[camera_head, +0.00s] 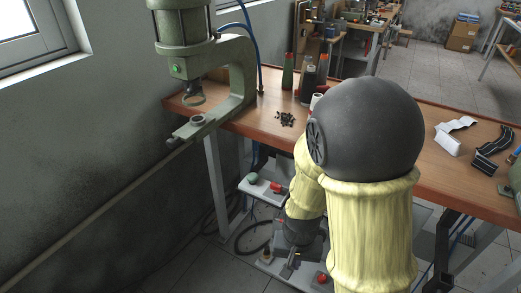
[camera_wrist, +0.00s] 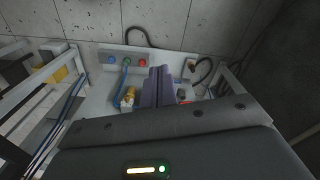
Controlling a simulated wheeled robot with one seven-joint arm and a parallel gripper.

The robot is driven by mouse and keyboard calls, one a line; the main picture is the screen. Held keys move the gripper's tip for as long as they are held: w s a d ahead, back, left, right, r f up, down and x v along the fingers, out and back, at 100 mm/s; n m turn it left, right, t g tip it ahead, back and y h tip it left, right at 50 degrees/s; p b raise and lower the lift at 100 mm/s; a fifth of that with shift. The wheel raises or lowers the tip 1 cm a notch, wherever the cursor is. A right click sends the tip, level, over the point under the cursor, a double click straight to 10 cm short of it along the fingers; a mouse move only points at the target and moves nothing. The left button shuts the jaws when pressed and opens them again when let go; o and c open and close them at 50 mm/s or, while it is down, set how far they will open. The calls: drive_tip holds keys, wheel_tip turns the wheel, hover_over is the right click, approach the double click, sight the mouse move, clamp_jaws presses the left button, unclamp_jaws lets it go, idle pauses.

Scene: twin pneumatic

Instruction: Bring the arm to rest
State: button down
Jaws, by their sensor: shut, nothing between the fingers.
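My arm, in a pale yellow sleeve with a large dark grey joint, reaches down in front of the workbench (camera_head: 262,122) in the head view. My gripper (camera_wrist: 158,72) shows in the wrist view as two grey-purple fingers side by side, shut with nothing between them. They point toward a grey panel with blue, green and red round parts (camera_wrist: 126,62). I cannot tell whether the fingers touch anything. In the head view the hand is low, below the bench top, and its fingertips are hard to make out.
A green press (camera_head: 238,75) stands at the bench's left end. Low equipment with a red button (camera_head: 320,277) and loose cables surrounds the hand.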

drive_tip(key=d+r+n+t, duration=0.2)
drive_tip(key=d+r, duration=0.5)
drive_tip(key=r, duration=0.2)
drive_tip(key=w+p+v, duration=0.2)
drive_tip(key=p+v, duration=0.8)
drive_tip(key=p, duration=0.1)
drive_tip(key=w+r+p+v, duration=0.1)
drive_tip(key=w+p+v, duration=0.1)
drive_tip(key=p+v, duration=0.8)
drive_tip(key=shift+r+p, duration=0.4)
drive_tip(key=shift+w, duration=0.1)
drive_tip(key=shift+w, duration=0.1)
